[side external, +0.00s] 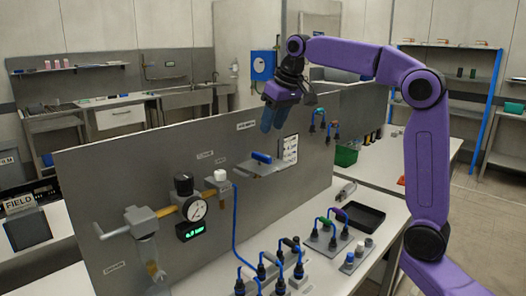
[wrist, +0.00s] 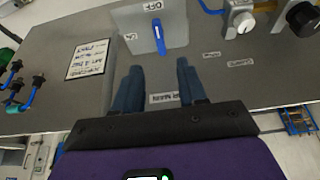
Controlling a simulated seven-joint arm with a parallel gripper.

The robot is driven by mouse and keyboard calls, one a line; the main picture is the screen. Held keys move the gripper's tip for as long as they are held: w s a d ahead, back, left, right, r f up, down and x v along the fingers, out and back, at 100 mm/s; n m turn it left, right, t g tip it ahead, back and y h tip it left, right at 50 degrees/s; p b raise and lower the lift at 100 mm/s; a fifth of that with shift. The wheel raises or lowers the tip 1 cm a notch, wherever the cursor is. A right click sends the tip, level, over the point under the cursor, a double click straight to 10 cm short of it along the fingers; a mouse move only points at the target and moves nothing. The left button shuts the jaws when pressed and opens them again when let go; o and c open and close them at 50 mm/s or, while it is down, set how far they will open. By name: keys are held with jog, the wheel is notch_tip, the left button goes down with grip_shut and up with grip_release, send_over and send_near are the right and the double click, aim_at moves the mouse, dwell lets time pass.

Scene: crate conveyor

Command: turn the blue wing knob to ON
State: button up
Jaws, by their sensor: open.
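The blue wing knob (side external: 261,157) sits on a grey plate on the upright panel. In the wrist view the knob (wrist: 158,38) is a narrow bar whose length runs towards the OFF label (wrist: 152,6); the ON label (wrist: 130,37) is to its left. My gripper (side external: 272,122) is above the knob in the side view, apart from it. In the wrist view its two blue fingers (wrist: 160,68) are open and empty, with the knob beyond their tips, about between them.
On the panel are a white notice (side external: 290,149), a dial gauge (side external: 194,209) with a green readout, and a white knob (side external: 219,174) with a blue tube. Below on the bench are plugs with looped cables (side external: 330,230) and a black tray (side external: 359,216).

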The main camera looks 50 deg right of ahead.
aim_at(261, 154)
jog(key=x, duration=1)
jog(key=shift+r, duration=0.1)
grip_shut()
